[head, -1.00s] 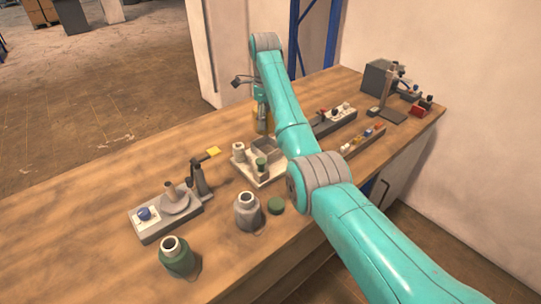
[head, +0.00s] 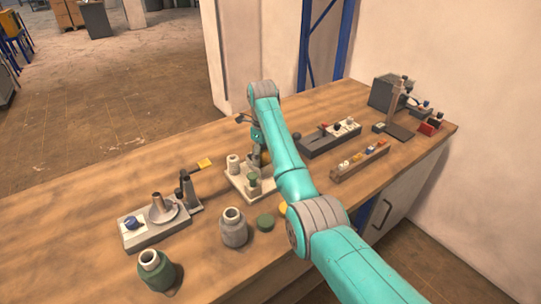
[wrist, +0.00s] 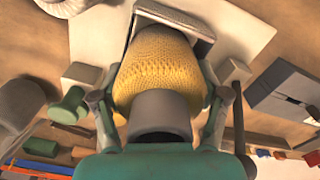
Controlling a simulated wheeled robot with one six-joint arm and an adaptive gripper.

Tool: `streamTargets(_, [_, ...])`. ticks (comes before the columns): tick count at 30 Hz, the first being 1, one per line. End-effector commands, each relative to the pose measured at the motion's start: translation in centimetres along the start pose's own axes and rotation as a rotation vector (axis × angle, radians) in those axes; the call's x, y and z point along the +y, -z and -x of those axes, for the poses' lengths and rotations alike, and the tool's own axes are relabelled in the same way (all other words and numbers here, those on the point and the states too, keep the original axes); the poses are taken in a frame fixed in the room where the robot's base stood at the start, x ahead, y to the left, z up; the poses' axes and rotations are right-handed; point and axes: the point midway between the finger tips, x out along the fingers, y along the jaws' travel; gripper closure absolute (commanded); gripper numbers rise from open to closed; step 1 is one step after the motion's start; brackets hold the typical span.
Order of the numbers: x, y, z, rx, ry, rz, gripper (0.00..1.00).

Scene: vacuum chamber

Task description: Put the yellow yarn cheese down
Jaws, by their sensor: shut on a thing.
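The yellow yarn cheese (wrist: 165,62) is a fat knitted-looking yellow package with a grey core end (wrist: 160,110). My gripper (wrist: 161,96) is shut on it, one finger on each side. In the head view, my gripper (head: 257,138) is at the far side of a white tray (head: 236,184), with a sliver of the yellow cheese (head: 265,157) showing beside my arm. In the wrist view, a grey square frame (wrist: 190,22) on the pale tray lies beyond the cheese. I cannot tell whether the cheese touches it; its underside is hidden.
A white spool (head: 233,163) and a green-topped spool (head: 252,181) stand on the tray. A grey jar (head: 233,228), green lid (head: 265,222) and green jar (head: 156,271) stand in front. A grey fixture (head: 160,228) is left; a dark rack (head: 318,144) is right.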

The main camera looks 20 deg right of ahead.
Motion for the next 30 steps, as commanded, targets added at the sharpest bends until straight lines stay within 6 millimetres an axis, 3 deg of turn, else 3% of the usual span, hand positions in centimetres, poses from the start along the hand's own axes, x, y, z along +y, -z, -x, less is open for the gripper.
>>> streamTargets(13, [0.6, -0.39, -1.11, 0.0, 0.0, 0.0, 0.66])
streamTargets(14, [0.6, -0.39, -1.12, 0.0, 0.0, 0.0, 0.21])
streamTargets(16, [0.6, -0.39, -1.11, 0.0, 0.0, 0.0, 0.04])
streamTargets(30, [0.35, -0.32, -0.38, -0.002, 0.002, -0.001, 0.01])
